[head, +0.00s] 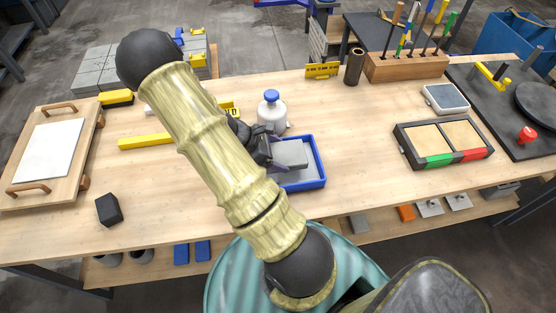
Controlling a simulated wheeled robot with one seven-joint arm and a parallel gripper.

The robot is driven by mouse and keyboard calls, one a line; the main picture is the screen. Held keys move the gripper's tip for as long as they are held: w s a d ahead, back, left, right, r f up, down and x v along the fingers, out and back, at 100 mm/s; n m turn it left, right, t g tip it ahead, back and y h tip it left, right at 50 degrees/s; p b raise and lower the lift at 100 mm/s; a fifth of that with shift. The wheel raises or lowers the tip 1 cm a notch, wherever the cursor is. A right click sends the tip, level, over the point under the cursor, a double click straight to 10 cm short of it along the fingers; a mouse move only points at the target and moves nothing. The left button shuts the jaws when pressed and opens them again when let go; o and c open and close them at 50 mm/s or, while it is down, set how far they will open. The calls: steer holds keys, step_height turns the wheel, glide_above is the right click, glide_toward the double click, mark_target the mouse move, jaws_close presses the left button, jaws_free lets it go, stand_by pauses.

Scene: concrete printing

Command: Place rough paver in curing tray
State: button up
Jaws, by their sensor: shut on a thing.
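My gripper (272,156) is at the middle of the workbench, partly hidden behind my arm. It is shut on a grey rectangular block, the rough paver (292,153). The paver is over or inside a blue-rimmed tray (321,162), which looks like the curing tray. I cannot tell whether the paver touches the tray floor. The tray's left side is hidden by my gripper and arm.
A white bottle with a blue cap (271,112) stands just behind the tray. A two-part box with green and red fronts (443,143) is to the right. A dark block (108,209) and yellow bar (145,142) lie left. Bench between tray and box is clear.

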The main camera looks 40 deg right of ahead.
mark_target(278, 161)
steer(key=shift+f, duration=2)
steer(key=o, duration=1.6)
steer(key=shift+f, duration=0.1)
steer(key=shift+c, duration=0.2)
steer(key=v, duration=1.2)
steer(key=shift+b, duration=0.35)
